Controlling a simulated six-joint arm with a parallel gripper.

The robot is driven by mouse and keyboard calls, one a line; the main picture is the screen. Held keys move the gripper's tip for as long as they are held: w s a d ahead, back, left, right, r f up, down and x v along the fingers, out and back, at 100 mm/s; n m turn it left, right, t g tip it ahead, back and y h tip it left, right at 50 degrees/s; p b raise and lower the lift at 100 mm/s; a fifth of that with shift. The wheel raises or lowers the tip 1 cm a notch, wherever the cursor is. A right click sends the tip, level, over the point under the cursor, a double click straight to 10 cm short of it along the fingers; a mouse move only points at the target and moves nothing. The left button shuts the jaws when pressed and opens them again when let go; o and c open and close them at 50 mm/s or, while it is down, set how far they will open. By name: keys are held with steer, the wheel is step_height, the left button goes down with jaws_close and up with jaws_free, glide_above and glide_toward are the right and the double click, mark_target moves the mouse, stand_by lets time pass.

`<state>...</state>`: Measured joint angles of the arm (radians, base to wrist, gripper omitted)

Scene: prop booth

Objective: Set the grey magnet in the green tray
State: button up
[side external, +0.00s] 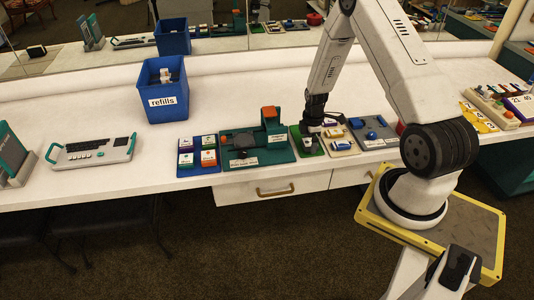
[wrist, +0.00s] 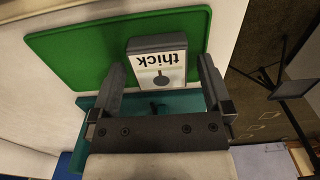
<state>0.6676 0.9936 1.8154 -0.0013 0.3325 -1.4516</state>
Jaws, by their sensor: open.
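In the wrist view, a grey block with a white label reading "thick", which I take for the grey magnet (wrist: 157,62), lies over the near edge part of the green tray (wrist: 80,50). It appears to rest on the tray, but its underside is hidden. My gripper (wrist: 162,68) is open, with one finger on each side of the block and gaps showing. In the side external view, my gripper (side external: 312,128) points down at the small green tray (side external: 308,151) on the counter.
A teal stand (side external: 258,148) is directly left of the tray. A blue "refills" bin (side external: 166,102) is farther left. The counter (side external: 250,90) behind is clear.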

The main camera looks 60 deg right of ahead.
steer(key=shift+r, duration=3.85)
steer(key=shift+w+a+r, duration=0.2)
steer(key=shift+a+r, duration=0.1)
steer(key=shift+a, duration=0.1)
steer(key=s+a+r+m+t, duration=0.1)
steer(key=a+r+m, duration=0.3)
steer(key=a, duration=0.8)
steer(key=s+a+r+m+t, duration=0.1)
steer(key=s+a+r+m, duration=0.3)
steer(key=a+r, duration=0.5)
steer(key=a+m, duration=0.1)
steer(key=a, duration=0.3)
steer(key=shift+s+r+t, duration=0.15)
steer(key=shift+t, duration=0.15)
steer(key=shift+a, duration=0.1)
